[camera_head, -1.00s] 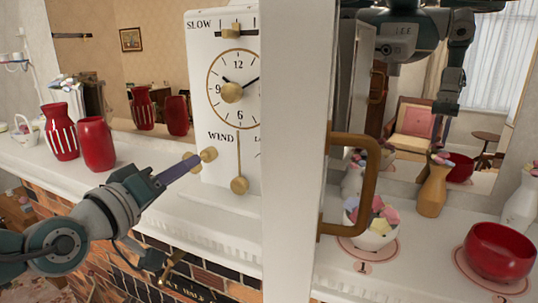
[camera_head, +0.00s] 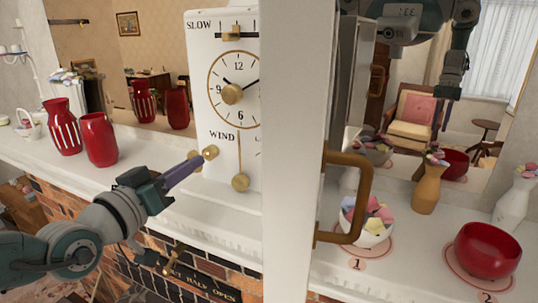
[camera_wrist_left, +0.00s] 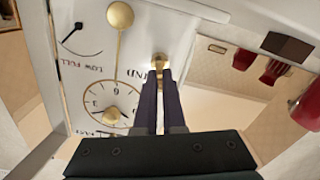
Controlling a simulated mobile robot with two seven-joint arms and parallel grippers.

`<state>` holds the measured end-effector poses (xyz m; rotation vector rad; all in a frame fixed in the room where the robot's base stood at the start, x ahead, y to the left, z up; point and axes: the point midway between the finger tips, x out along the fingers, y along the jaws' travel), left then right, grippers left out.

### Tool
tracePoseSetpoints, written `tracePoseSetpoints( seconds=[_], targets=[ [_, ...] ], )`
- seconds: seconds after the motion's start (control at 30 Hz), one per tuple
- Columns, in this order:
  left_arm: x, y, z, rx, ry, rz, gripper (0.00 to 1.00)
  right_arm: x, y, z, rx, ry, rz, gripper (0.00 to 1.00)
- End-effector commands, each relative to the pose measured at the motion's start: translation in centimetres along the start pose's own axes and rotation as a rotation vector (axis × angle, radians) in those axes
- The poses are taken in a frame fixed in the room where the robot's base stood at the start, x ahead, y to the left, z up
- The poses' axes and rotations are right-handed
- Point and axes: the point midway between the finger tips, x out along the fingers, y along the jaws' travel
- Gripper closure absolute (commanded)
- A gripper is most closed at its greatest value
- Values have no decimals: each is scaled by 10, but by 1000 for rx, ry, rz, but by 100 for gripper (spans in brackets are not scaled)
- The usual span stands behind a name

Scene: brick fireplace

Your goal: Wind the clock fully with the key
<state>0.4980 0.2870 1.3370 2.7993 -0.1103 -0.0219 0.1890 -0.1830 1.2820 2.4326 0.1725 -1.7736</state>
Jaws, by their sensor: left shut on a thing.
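The white clock (camera_head: 225,170) stands on the mantel, with a round dial (camera_head: 234,90) and the label WIND low on its front. A small brass key (camera_head: 210,152) is at the WIND spot; whether it is fully seated I cannot tell. My left gripper (camera_head: 193,165) reaches in from the lower left and is shut on the key's handle. In the left wrist view the two dark fingers (camera_wrist_left: 160,85) close on the brass key (camera_wrist_left: 159,60) in front of the clock face (camera_wrist_left: 80,75). The fingers hide part of the key. My right gripper shows only as a reflection in the mirror.
A white panel (camera_head: 292,200) with a brass handle (camera_head: 360,200) stands upright just right of the clock. Red vases (camera_head: 99,140) are to the left on the mantel (camera_head: 150,205). A candy bowl (camera_head: 372,238) and a red bowl (camera_head: 487,250) are to the right.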

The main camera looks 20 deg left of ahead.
Motion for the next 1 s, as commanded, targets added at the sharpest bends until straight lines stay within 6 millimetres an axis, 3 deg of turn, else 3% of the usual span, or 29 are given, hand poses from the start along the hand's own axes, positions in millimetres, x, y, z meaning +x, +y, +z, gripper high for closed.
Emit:
tracePoseSetpoints(
  seconds=[0.17, 0.57, 0.6, 0.87, 1.0],
  targets=[
    [1, -1, -4, 28, 1, -6, 100, -6, 0, -2, -1, 0, 1, 76],
    [2, 1, -5, 302, -1, -7, 100, -38, 2, -12, -1, 0, 1, 76],
    [2, 0, -2, 304, 1, -4, 90, -34, 2, -11, -1, 1, 1, 76],
    [1, 0, -1, 302, 1, -2, 61, -33, 2, -11, -1, 0, 1, 76],
    [1, 0, -1, 301, 1, -2, 58, -33, 1, -11, -1, 0, 1, 76]
  ],
)
